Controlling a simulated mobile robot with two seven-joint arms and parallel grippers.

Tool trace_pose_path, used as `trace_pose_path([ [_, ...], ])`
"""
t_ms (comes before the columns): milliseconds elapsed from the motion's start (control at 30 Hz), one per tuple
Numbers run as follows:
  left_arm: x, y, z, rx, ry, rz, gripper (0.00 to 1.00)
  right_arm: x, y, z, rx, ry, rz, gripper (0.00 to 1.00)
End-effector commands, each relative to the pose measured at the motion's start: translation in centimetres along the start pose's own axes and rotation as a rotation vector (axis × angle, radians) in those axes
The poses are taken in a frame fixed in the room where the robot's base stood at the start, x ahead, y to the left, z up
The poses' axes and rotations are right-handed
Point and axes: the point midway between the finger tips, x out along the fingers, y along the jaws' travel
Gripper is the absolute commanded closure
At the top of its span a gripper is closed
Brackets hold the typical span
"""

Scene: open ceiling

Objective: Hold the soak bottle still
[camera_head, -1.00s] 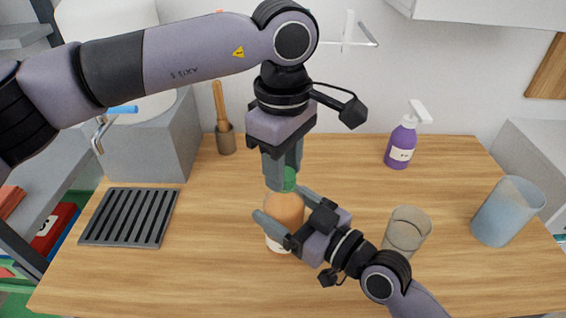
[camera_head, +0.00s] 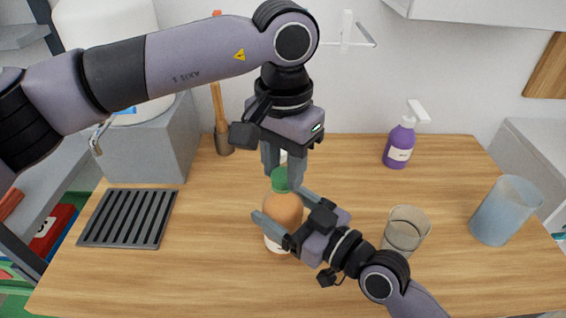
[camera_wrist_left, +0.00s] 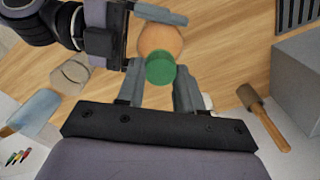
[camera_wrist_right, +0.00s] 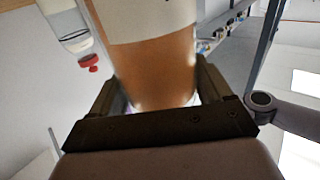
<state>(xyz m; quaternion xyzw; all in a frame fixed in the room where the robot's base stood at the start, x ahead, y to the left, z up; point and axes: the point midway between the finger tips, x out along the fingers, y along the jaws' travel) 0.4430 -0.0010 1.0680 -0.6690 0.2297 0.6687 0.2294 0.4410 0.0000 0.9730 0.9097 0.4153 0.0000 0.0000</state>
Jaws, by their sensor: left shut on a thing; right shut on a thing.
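The soak bottle (camera_head: 284,208) stands upright on the wooden counter, with an orange-brown body, white label and green cap (camera_head: 281,180). My right gripper (camera_head: 284,212) is shut on its body from the right; the right wrist view shows the body (camera_wrist_right: 155,70) between the fingers. My left gripper (camera_head: 284,180) points down from above, its fingertips on either side of the cap and shut on it. The left wrist view shows the cap (camera_wrist_left: 160,68) between the fingertips. Part of the bottle is hidden behind my right gripper.
A glass (camera_head: 405,229) stands close to the right arm. A dark slotted rack (camera_head: 128,218) lies left. A wooden-handled tool (camera_head: 220,110) stands behind. The counter between rack and bottle is clear.

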Motion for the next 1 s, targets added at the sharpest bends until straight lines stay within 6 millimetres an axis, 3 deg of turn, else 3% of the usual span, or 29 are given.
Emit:
trace_pose_path([
  [233,-0.06,0.03,0.02,0.276,0.000,-0.001,0.92,-0.03,0.11,0.09,0.000,-0.002,0.002,1.00],
  [600,-0.06,0.02,0.02,0.317,-0.001,-0.001,0.92,-0.03,0.12,0.09,0.000,-0.002,0.002,1.00],
  [633,-0.06,0.02,0.02,0.317,0.000,-0.001,0.61,-0.03,0.12,0.09,0.000,-0.002,0.002,1.00],
  [700,-0.05,0.02,0.02,0.316,0.000,-0.001,0.39,-0.03,0.12,0.09,0.000,-0.002,0.002,1.00],
  [1000,-0.08,0.03,0.01,0.315,0.000,0.000,0.39,-0.03,0.09,0.09,-0.001,-0.002,0.002,1.00],
])
